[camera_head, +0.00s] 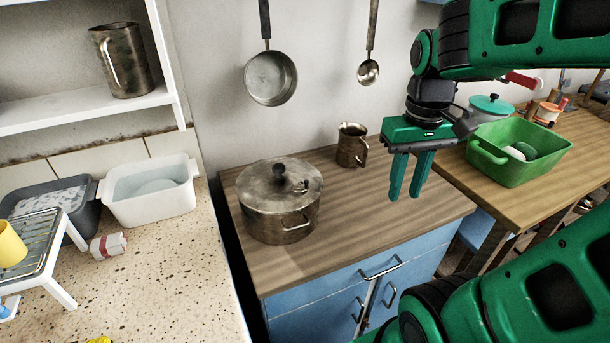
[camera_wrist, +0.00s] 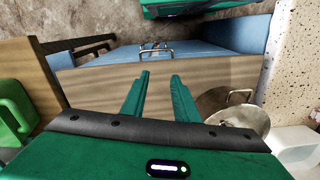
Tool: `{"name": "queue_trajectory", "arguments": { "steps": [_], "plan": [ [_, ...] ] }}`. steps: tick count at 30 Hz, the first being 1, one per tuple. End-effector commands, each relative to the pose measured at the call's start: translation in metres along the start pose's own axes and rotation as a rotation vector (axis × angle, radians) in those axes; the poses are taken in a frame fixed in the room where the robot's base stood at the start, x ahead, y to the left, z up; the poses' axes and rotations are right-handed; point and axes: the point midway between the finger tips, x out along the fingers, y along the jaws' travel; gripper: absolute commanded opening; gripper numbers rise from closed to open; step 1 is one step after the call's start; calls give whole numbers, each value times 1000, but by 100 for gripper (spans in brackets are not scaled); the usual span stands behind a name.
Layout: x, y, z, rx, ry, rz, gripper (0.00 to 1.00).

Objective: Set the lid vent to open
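A worn metal pot (camera_head: 280,225) stands on the wooden counter, with its lid (camera_head: 262,185) on top. The lid has a dark central knob (camera_head: 279,171) and a small dark vent piece (camera_head: 303,186) to the right of it. The vent's setting is too small to tell. In the wrist view the pot's lid (camera_wrist: 246,122) shows at the right, partly cut off by my gripper's body. My gripper (camera_head: 407,193) is to the right of the pot, above the counter, pointing down. Its two fingers are apart with nothing between them, as the wrist view (camera_wrist: 161,76) also shows.
A metal mug (camera_head: 351,146) stands behind, between pot and gripper. A pan (camera_head: 270,78) and ladle (camera_head: 368,72) hang on the wall. A green basin (camera_head: 530,165) sits on the table at right. The counter's front right is clear.

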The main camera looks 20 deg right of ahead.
Motion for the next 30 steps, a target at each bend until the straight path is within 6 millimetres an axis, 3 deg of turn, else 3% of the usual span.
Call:
{"name": "queue_trajectory", "arguments": {
  "steps": [1,6,9,13,20,30],
  "plan": [
    [-11,-18,-22,-103,2,5,27],
    [-42,-86,-77,-455,4,5,27],
    [-54,-124,-97,-624,4,1,27],
    [-64,-159,-112,-773,6,-7,27],
    [-61,-177,-118,-851,4,-12,27],
    [-6,-176,-118,-845,1,-12,27]
  ]
}}
